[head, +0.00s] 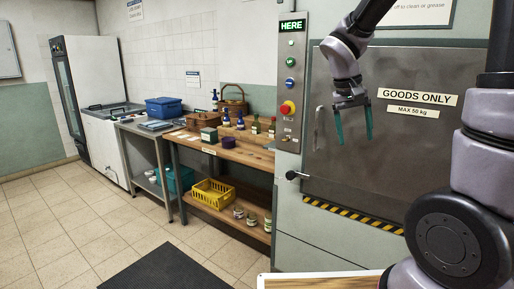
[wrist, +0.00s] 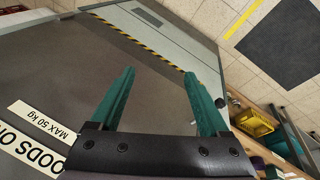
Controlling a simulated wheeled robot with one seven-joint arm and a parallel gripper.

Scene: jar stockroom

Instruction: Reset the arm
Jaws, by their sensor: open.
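My gripper (head: 353,125) hangs in the upper right of the head view, its two teal fingers pointing down and spread apart with nothing between them. It is in front of the grey goods lift door (head: 385,150), which is shut. In the wrist view my gripper (wrist: 165,90) also shows its fingers apart and empty, with the lift door (wrist: 80,70) behind them. I cannot tell the exact gap between the fingers and the door.
A control panel (head: 290,80) with a lit HERE sign is left of the door. A wooden bench (head: 245,155) holds bottles and baskets; a yellow crate (head: 213,194) sits on its lower shelf. A dark mat (head: 165,270) lies on the tiled floor, which is otherwise clear.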

